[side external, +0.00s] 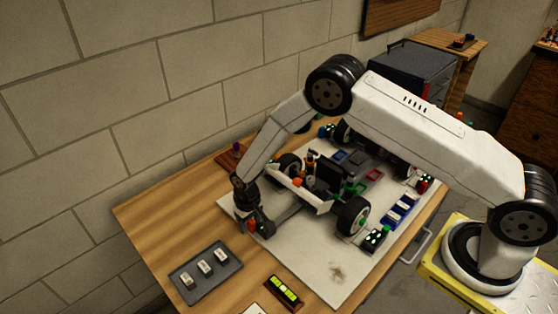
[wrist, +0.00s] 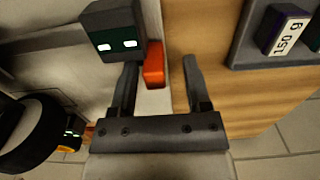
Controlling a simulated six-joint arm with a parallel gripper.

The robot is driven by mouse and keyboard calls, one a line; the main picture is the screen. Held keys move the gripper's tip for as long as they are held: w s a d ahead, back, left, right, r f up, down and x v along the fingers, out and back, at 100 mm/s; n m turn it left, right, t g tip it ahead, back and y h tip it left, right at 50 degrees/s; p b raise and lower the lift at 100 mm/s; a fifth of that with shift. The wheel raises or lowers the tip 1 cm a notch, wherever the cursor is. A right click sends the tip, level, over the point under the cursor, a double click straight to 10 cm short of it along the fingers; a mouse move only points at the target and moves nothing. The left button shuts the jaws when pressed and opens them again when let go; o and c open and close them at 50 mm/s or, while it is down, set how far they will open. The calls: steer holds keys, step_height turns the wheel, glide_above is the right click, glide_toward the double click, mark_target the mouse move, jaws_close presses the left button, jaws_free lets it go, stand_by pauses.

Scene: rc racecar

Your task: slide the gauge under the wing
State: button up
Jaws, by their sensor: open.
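The white and dark racecar (side external: 312,197) stands on a pale board, its near end close to my gripper. My gripper (side external: 252,228) is pointed down at the board's left edge. In the wrist view its open fingers (wrist: 159,68) straddle an orange-red block (wrist: 154,64), likely the gauge; it appears closer to the left finger, and I cannot tell contact. A dark block with two white marks (wrist: 113,36) is beside it, partly over the left finger. A dark wheel (wrist: 38,135) is at lower left. I cannot clearly make out the wing or whether the orange-red block is under it.
A grey tray of several weights (side external: 205,272) lies on the wooden table (side external: 150,222), also at upper right in the wrist view (wrist: 241,50). A yellow-green level (side external: 284,290) lies near the front edge. Small coloured parts (side external: 398,212) line the board's right side.

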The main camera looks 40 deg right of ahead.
steer(key=shift+r, duration=3.75)
steer(key=shift+s+d+r, duration=0.1)
steer(key=shift+d+r, duration=0.1)
steer(key=shift+r, duration=0.25)
steer(key=s+d+r+t, duration=0.1)
steer(key=s+d+r, duration=0.5)
steer(key=s, duration=0.4)
steer(key=s+d+r+t, duration=0.1)
steer(key=s+d+r, duration=0.5)
steer(key=s+r, duration=0.3)
steer(key=shift+s+t, duration=0.3)
steer(key=shift+s, duration=0.2)
steer(key=shift+o, duration=0.5)
steer(key=shift+r, duration=0.15)
